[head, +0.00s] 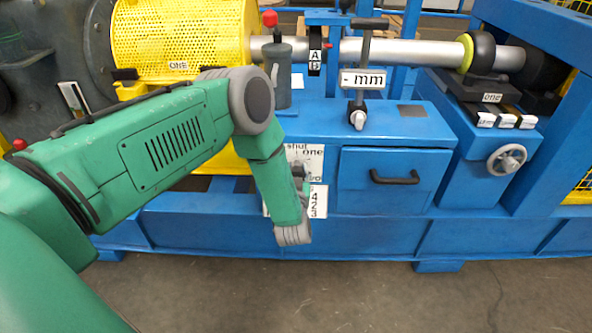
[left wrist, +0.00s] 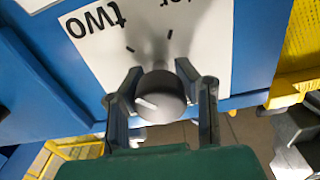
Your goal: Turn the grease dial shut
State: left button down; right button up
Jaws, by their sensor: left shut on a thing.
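The grease dial (left wrist: 160,98) is a round dark grey knob with a white pointer mark on a white plate (left wrist: 205,60). In the left wrist view the mark lies toward the lower left of the knob. The word "two" and some short ticks show upside down there. My left gripper (left wrist: 160,84) is shut on the dial, one finger on each side. In the head view the plate (head: 313,153) reads "shut" and "one", with "two" partly covered. My left forearm and wrist hide much of the dial there. My right gripper is in neither view.
A second plate with numbers (head: 318,201) is just below. A blue drawer with a black handle (head: 395,178) is to the right, with a grey handwheel (head: 507,159) beyond. A yellow perforated guard (head: 185,40) and a red-topped lever (head: 270,19) stand above. The floor in front is clear.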

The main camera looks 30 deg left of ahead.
pick_arm(q)
jog(key=shift+d+n, duration=0.15)
jog(key=shift+n, duration=0.95)
jog(key=n+p, duration=0.1)
jog(key=n, duration=0.4)
jog(key=shift+f, duration=0.1)
jog(key=n, duration=0.8)
jog(key=shift+f+n, duration=0.1)
jog(key=shift+n, duration=0.2)
jog(key=n+b, duration=0.1)
jog(key=n, duration=0.4)
jog(key=shift+b, duration=0.35)
jog(key=n+b, duration=0.2)
jog(key=n, duration=0.4)
jog(key=shift+s+n+b, duration=0.1)
jog(key=shift+n+b, duration=0.2)
jog(key=c, duration=1.1)
grip_release()
jog(key=shift+o, duration=0.2)
